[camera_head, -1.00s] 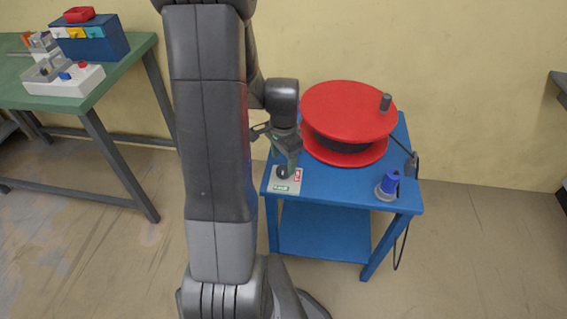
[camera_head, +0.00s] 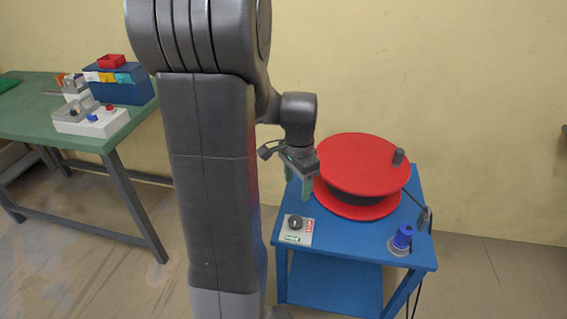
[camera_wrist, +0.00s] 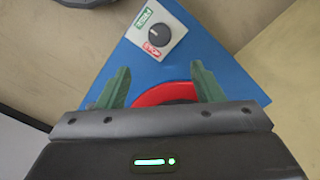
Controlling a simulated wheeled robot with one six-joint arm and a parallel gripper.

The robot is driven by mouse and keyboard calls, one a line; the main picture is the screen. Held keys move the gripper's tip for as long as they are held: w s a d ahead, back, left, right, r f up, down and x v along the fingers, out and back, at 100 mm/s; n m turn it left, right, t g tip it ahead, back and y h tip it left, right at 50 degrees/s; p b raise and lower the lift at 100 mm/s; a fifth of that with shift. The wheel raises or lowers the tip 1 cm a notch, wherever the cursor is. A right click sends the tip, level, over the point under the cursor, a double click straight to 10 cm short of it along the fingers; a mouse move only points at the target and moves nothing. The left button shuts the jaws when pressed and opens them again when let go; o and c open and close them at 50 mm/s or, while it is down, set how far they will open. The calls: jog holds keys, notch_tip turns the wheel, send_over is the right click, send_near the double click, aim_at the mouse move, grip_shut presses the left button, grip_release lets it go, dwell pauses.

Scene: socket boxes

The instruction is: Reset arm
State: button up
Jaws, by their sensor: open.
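My gripper (camera_head: 296,178) is above the blue table (camera_head: 375,250), near the red reel. It is open and empty, with its two green fingers apart in the wrist view (camera_wrist: 158,88). Below it, on the near left corner of the blue table, sits a small grey switch box (camera_head: 296,231) with a black knob and green and red labels. The switch box also shows in the wrist view (camera_wrist: 157,36), beyond the fingertips and apart from them.
A red cable reel (camera_head: 360,160) fills the back of the blue table. A blue plug (camera_head: 402,237) in a grey socket stands at its right edge. A green table (camera_head: 40,122) at the left bears a white box (camera_head: 90,121) and a dark blue box (camera_head: 118,86).

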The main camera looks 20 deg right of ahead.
aim_at(295, 220)
notch_tip(295, 220, down, 14)
jog(key=shift+r+b, duration=0.1)
jog(key=shift+b, duration=0.95)
jog(key=shift+f, duration=0.25)
jog(key=shift+r+n, duration=0.3)
jog(key=shift+n, duration=0.5)
jog(key=n+p, duration=0.1)
jog(key=n, duration=0.6)
jog(key=n+p, duration=0.1)
jog(key=n, duration=0.3)
jog(key=shift+n, duration=0.4)
jog(key=shift+n+p, duration=0.35)
jog(key=shift+n, duration=1.85)
